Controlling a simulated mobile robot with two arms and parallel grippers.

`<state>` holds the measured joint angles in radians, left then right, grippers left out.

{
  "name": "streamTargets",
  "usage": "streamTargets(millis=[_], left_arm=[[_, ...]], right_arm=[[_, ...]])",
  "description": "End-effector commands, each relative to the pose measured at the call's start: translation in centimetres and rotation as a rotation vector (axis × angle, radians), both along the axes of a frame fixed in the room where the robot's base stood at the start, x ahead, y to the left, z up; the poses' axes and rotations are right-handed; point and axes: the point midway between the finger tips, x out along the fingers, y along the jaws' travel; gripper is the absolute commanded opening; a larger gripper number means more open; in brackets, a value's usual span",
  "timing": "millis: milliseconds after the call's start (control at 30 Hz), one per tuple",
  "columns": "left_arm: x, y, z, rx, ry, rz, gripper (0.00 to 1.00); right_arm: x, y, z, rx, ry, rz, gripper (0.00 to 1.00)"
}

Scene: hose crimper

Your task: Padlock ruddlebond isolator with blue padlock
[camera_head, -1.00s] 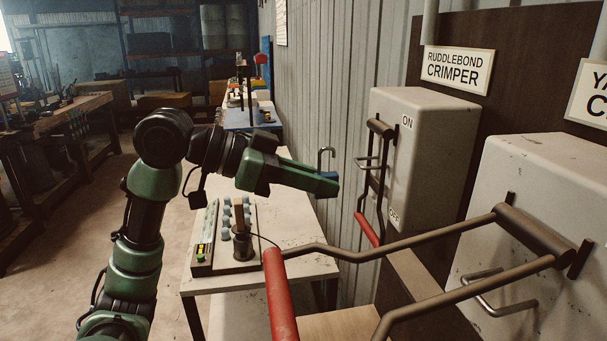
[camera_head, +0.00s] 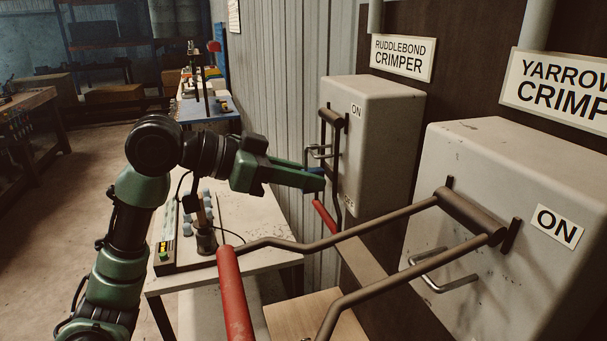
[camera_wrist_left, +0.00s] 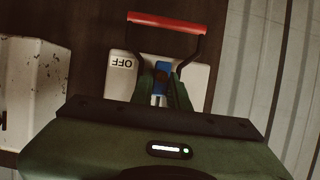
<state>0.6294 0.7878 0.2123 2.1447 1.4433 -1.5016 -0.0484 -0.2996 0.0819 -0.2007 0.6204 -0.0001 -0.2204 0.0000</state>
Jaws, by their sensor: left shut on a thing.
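The ruddlebond isolator (camera_head: 385,140) is a pale grey box on the dark board, under its RUDDLEBOND CRIMPER sign (camera_head: 402,58). Its lever hangs down, with the red grip (camera_head: 325,218) low beside the OFF end. A metal staple (camera_head: 311,152) stands out from the box. My left gripper (camera_head: 314,182) is shut on the blue padlock (camera_head: 317,173), in front of the staple. The padlock also shows between the fingers in the left wrist view (camera_wrist_left: 161,70), close to the OFF label (camera_wrist_left: 122,62). Whether the shackle passes through the staple cannot be told. My right gripper is out of view.
The yarrow isolator (camera_head: 510,190) stands at right. Its long lever with a red grip (camera_head: 235,295) juts out across the foreground, below and in front of my left gripper.

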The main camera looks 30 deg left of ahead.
Motion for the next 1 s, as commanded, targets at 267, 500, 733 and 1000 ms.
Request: streamTargets(millis=[267, 500, 733, 1000], left_arm=[[0.0, 0.0, -0.1, 0.0, -0.001, 0.0, 0.0], [0.0, 0.0, -0.1, 0.0, -0.001, 0.0, 0.41], [0.0, 0.0, -0.1, 0.001, 0.001, 0.0, 0.41], [-2.2, 2.1, 0.8, 0.002, -0.003, 0.004, 0.41]], right_arm=[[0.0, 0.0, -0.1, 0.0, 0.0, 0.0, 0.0], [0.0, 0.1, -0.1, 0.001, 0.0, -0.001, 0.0], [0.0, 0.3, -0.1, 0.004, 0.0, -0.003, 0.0], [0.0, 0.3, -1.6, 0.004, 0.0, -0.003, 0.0]])
